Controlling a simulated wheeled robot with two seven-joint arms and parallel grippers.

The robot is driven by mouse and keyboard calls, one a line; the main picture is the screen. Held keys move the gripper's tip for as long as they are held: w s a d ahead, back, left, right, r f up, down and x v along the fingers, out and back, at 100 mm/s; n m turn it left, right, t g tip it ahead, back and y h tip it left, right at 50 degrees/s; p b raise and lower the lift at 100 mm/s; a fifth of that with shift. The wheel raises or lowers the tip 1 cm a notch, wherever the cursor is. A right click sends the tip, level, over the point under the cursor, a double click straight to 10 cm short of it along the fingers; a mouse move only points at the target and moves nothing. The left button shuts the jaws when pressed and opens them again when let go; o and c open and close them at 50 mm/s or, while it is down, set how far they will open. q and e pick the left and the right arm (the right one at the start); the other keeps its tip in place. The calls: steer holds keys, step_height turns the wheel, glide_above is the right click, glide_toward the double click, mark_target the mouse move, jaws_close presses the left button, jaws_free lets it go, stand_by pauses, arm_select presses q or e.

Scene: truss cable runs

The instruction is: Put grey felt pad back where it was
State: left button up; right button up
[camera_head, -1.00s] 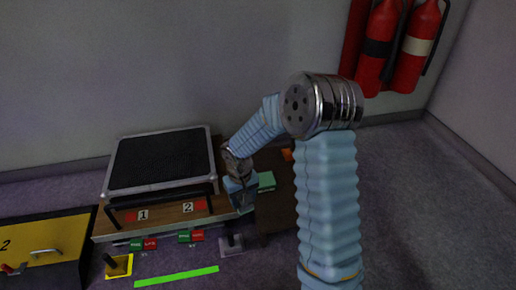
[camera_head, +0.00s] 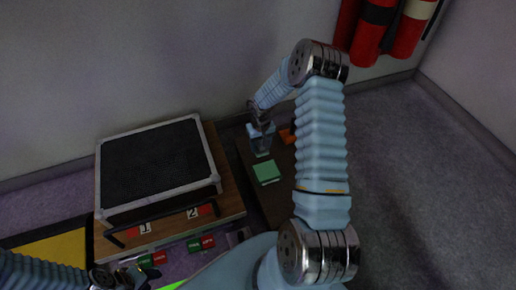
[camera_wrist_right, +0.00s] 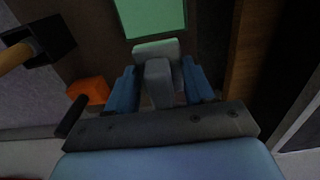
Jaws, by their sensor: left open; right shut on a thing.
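My right gripper (camera_head: 261,146) is over the dark brown surface at the right of the case, just behind a green square (camera_head: 267,172). In the right wrist view its blue fingers (camera_wrist_right: 160,88) are shut on a grey piece, which I take for the grey felt pad (camera_wrist_right: 159,82); its paler end points toward the green square (camera_wrist_right: 150,16). Whether the pad touches the surface below cannot be told. My left gripper (camera_head: 122,277) is open at the bottom left, low in front of the case and partly cut off by the frame edge.
A black-topped case (camera_head: 150,165) with a front bar stands on a wooden board with plates 1 and 2. Orange pieces (camera_head: 288,135) lie beside the right gripper. Red extinguishers (camera_head: 375,30) hang at the back right. Red and green tags (camera_head: 201,243) sit in front.

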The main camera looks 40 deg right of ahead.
steer(key=w+f, duration=0.1)
steer(key=f, duration=0.1)
steer(key=w+d+f, duration=0.2)
steer(key=f, duration=0.1)
steer(key=shift+w+f+b, duration=0.3)
steer(key=shift+w, duration=0.05)
step_height(320, 180, down, 3)
steer(key=shift+w+f, duration=0.1)
steer(key=shift+w, duration=0.05)
steer(key=shift+f+b, duration=0.2)
steer(key=shift+b, duration=0.25)
steer(key=o, duration=0.9)
steer(key=shift+r, duration=0.1)
steer(key=shift+o, duration=0.2)
